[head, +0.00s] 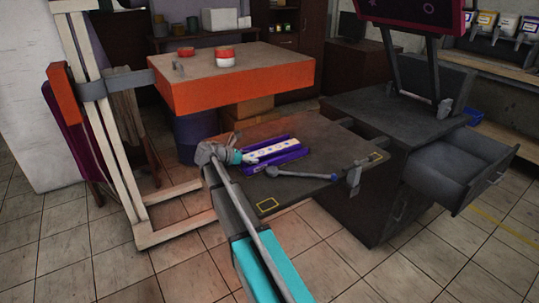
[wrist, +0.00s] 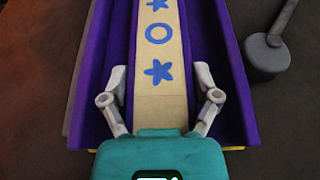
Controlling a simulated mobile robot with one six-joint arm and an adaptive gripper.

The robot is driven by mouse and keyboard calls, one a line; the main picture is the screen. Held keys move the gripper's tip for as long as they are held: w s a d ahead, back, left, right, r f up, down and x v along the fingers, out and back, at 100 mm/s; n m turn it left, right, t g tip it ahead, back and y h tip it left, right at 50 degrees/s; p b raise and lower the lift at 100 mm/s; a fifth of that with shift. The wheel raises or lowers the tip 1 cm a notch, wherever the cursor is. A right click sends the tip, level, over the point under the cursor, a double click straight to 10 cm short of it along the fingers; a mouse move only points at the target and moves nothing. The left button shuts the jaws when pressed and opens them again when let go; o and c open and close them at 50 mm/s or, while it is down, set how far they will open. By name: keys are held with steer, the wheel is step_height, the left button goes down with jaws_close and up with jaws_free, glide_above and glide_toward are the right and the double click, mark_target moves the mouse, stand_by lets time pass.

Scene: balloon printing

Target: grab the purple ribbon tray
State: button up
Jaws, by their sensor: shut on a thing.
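The purple ribbon tray (head: 262,163) lies on the dark grey table, with a cream ribbon (head: 278,149) printed with blue shapes along its middle. In the wrist view the tray (wrist: 228,62) runs away from me, and the ribbon (wrist: 160,60) shows blue stars and a ring. My gripper (head: 250,157) is at the tray's left end in the head view. In the wrist view my gripper (wrist: 160,95) has one finger on each side of the ribbon, inside the tray's purple walls. The fingers are shut on the ribbon part of the tray; the exact contact points are hard to see.
A grey round-ended tool (head: 300,174) lies just in front of the tray, and its head (wrist: 266,55) is close to the tray's right wall. An orange-sided table (head: 240,92) stands behind. An open drawer (head: 465,165) juts out at right. The dark table (head: 300,192) has bare space in front.

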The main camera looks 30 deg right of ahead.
steer(key=shift+c, duration=0.9)
steer(key=shift+r, duration=0.2)
step_height(320, 180, up, 3)
steer(key=p, duration=0.3)
steer(key=s+d+r+p, duration=0.2)
steer(key=s+r+p, duration=0.7)
steer(key=s, duration=0.4)
steer(key=shift+s+d+r+p, duration=0.3)
steer(key=shift+s+d+p, duration=0.1)
steer(key=shift+p, duration=0.15)
